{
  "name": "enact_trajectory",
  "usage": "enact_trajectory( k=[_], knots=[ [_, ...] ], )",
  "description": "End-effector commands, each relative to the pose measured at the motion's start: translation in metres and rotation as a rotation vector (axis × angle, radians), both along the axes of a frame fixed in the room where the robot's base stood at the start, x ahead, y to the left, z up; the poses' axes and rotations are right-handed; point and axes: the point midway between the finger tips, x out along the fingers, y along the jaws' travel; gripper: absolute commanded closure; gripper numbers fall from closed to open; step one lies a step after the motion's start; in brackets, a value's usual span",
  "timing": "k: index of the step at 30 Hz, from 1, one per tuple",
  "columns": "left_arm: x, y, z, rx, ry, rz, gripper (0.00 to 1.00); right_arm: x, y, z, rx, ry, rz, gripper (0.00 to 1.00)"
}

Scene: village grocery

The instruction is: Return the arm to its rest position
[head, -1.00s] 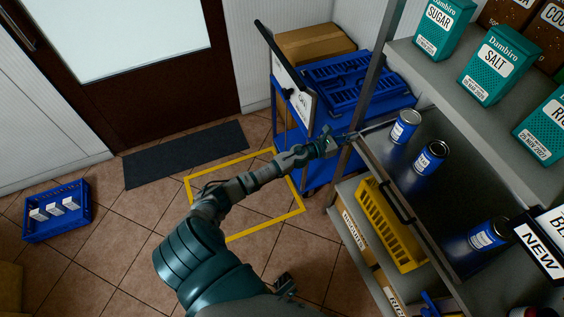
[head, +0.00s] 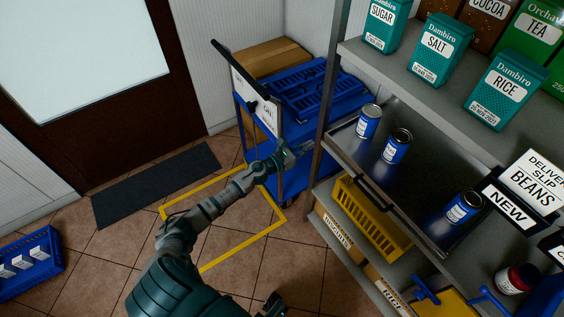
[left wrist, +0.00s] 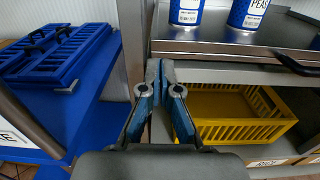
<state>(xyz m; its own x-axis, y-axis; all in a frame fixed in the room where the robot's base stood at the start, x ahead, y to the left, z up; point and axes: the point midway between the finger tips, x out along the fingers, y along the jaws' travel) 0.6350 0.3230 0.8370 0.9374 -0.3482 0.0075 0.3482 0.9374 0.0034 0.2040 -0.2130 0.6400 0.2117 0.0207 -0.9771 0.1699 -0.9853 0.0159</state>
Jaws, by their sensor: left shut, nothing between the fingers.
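My left arm comes in from the bottom of the head view. Its left gripper (head: 297,152) is in front of the shelf's left post, between the blue cart and the shelf. In the left wrist view the left gripper (left wrist: 160,75) has its fingers together, shut with nothing between them. It points at the shelf edge, below the tray that bears the cans. The right gripper cannot be made out; only a small dark part shows at the bottom of the head view.
The shelf's pull-out tray (head: 420,185) bears three blue cans, one of them here (head: 397,146). A yellow crate (head: 372,222) is below. The blue cart (head: 290,180) with folded crates stands left of the shelf. A blue crate (head: 28,262) lies on the floor at left.

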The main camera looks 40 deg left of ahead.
Motion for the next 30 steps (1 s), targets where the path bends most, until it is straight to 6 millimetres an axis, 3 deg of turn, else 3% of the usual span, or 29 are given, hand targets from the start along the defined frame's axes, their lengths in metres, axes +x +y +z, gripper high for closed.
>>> enact_trajectory(
  k=[6,12,24,26,27,29,30],
  knots=[
    [-0.042,0.017,-0.003,0.000,0.004,0.001,1.00,0.003,0.001,0.001,0.000,-0.002,-0.001,0.38],
    [-0.070,0.027,-0.001,-0.001,0.001,0.002,1.00,0.002,0.001,0.004,0.000,-0.005,-0.001,0.38],
    [-0.079,0.030,-0.001,-0.012,0.008,0.007,1.00,0.001,0.001,0.006,0.000,-0.004,-0.001,0.38],
    [-0.081,0.032,-0.009,-0.082,0.037,0.032,1.00,0.003,0.001,0.006,0.000,-0.007,-0.001,0.38],
    [-0.083,0.035,-0.018,-0.169,0.074,0.069,1.00,0.005,0.001,-0.003,-0.001,0.000,0.000,0.38],
    [-0.090,0.041,-0.043,-0.373,0.162,0.155,1.00,0.007,0.002,-0.019,-0.002,0.007,0.001,0.38],
    [-0.098,0.045,-0.065,-0.541,0.231,0.230,1.00,0.008,0.002,-0.030,-0.002,0.010,0.001,0.38]
  ],
)
